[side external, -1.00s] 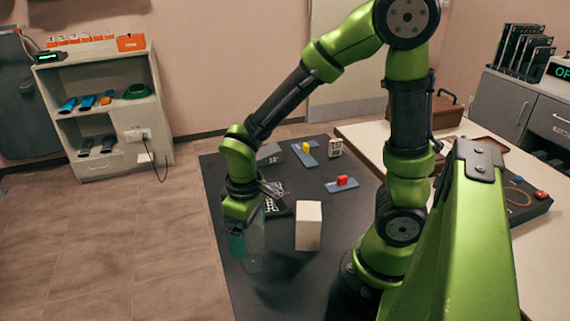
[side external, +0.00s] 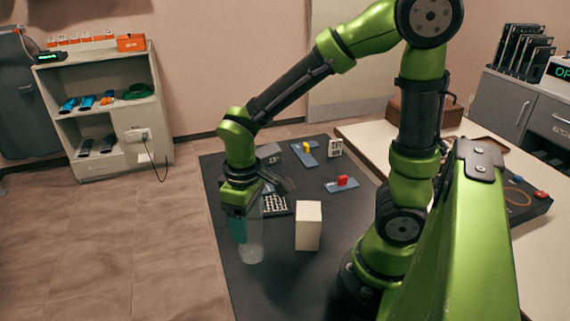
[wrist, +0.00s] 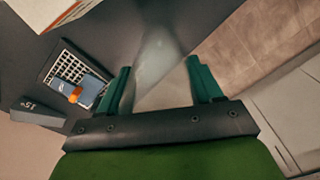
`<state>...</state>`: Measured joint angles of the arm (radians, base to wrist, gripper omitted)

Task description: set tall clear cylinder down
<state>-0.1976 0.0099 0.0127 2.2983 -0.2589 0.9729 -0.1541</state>
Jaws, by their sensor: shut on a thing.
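The tall clear cylinder (side external: 252,240) is upright, or nearly so, over the near left part of the dark mat. My gripper (side external: 240,232) is shut on its upper part, with the teal fingers on either side. In the wrist view the cylinder (wrist: 157,62) is a faint see-through shape running away between the two fingertips (wrist: 160,72). Its base is close to the mat, but I cannot tell whether it touches.
A white block (side external: 308,226) stands just right of the cylinder. A gridded rack (side external: 277,206) and a grey angled block (wrist: 38,110) lie behind it. Blue plates with a yellow piece (side external: 306,148) and a red piece (side external: 342,181) are farther back. The mat (side external: 270,295) is clear in front.

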